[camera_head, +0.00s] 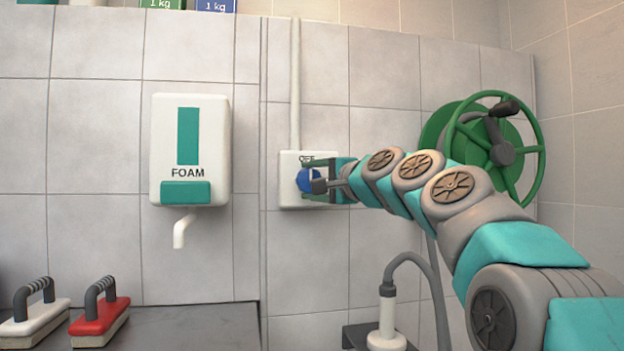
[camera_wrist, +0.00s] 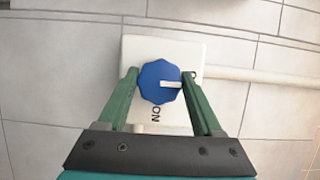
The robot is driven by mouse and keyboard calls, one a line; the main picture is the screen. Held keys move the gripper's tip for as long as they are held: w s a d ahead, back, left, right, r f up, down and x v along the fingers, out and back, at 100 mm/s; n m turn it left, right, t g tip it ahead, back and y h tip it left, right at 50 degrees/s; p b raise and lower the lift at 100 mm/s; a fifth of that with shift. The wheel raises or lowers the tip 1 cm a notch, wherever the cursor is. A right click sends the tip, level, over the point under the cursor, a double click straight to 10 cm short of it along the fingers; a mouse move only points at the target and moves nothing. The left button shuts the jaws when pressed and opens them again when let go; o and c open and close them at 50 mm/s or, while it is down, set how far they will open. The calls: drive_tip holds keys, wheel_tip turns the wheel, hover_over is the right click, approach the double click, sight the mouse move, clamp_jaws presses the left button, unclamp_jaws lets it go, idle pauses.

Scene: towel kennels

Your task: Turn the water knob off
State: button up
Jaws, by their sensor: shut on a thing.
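The water knob (camera_head: 303,181) is blue and sits on a white wall box (camera_head: 287,200) in the middle of the head view. In the wrist view the knob (camera_wrist: 157,75) has a scalloped rim and a white pointer mark. The mark points right, towards a label mostly hidden by the right finger. "ON" is printed below the knob there. In the head view "OFF" shows above the knob, partly covered. My gripper (camera_head: 312,181) is shut on the knob, with one green finger on each side, as the wrist view also shows (camera_wrist: 160,80).
A white pipe (camera_head: 295,85) runs up from the box. A foam dispenser (camera_head: 190,150) hangs to the left, and a green hose reel (camera_head: 515,150) is on the right. Two brushes, one white (camera_head: 35,315) and one red (camera_head: 98,318), stand on the dark counter (camera_head: 200,325).

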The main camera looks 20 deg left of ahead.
drive_tip(key=shift+a+f, duration=0.1)
drive_tip(key=o, duration=1.3)
drive_tip(key=shift+o, duration=0.2)
drive_tip(key=shift+s, duration=0.1)
drive_tip(key=b+v, duration=0.1)
drive_tip(key=v, duration=0.6)
drive_tip(key=shift+s+d, duration=0.2)
drive_tip(key=shift+d, duration=0.1)
